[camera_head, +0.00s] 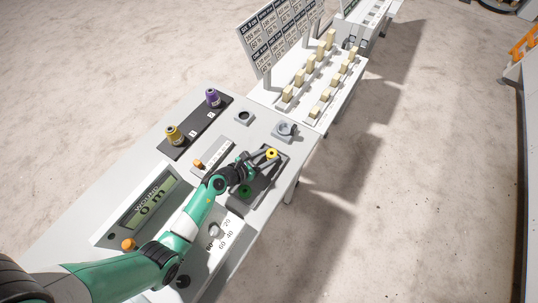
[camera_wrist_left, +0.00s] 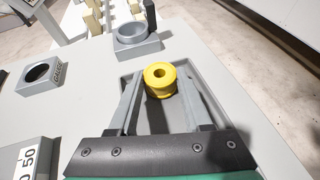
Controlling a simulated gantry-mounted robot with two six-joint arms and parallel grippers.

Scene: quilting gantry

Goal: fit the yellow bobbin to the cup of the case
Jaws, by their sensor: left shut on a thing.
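The yellow bobbin (camera_head: 271,154) is between the fingertips of my left gripper (camera_head: 268,155), which is shut on it. In the left wrist view the bobbin (camera_wrist_left: 160,80) shows its round top flange and centre hole, roughly upright, between the two grey fingers (camera_wrist_left: 160,88). A grey block with a round open cup (camera_head: 285,130) stands just beyond the bobbin; it also shows in the left wrist view (camera_wrist_left: 135,38), apart from the bobbin. A second grey block with a dark round hole (camera_head: 244,117) stands to its left, with small lettering on its side. My right gripper is not in view.
A dark tray (camera_head: 268,183) lies under my left gripper, with a green round piece (camera_head: 245,191) on it. Gold (camera_head: 174,135) and purple (camera_head: 212,97) spools stand on a black strip. A rack of cream pegs (camera_head: 312,78) stands behind. The table's right edge is close.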

